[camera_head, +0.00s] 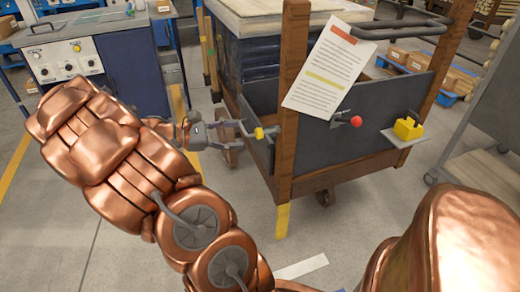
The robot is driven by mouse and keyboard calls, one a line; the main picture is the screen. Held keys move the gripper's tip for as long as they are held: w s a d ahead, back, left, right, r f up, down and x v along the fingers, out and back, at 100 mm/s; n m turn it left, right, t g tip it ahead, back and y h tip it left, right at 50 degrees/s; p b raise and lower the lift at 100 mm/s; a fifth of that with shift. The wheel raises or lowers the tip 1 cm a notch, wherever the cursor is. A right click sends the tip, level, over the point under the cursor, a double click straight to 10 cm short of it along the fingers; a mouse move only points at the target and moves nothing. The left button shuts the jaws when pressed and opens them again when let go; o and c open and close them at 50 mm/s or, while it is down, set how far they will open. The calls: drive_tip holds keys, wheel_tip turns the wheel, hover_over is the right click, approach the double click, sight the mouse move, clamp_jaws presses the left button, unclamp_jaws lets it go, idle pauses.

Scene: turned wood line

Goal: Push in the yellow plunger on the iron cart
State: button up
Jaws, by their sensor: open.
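The iron cart (385,128) has dark metal side panels, brown corner posts and a caster underneath. A small yellow plunger (259,132) stands out to the left of its near corner post. My copper-coloured arm reaches in from the lower left. My gripper (236,129) is open and empty, just left of the plunger and pointing towards it. I cannot tell whether a fingertip touches the plunger. Its shaft is hard to make out at this size.
A red knob (356,121) sits on the cart's front panel, with a yellow block (407,128) on a small shelf to its right. A paper sheet (330,66) hangs on the post. A blue control cabinet (100,65) stands left. Grey floor (120,240) is clear in front.

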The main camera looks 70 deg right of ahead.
drive_tip(key=n+g+h+b, duration=0.1)
drive_tip(key=n+h+b, duration=0.1)
drive_tip(key=b, duration=0.2)
approach(256, 135)
drive_tip(key=x, duration=0.4)
drive_tip(key=shift+b+x, duration=1)
drive_tip(key=shift+x, duration=2.7)
drive_tip(key=shift+w+d, duration=0.1)
clamp_jaws()
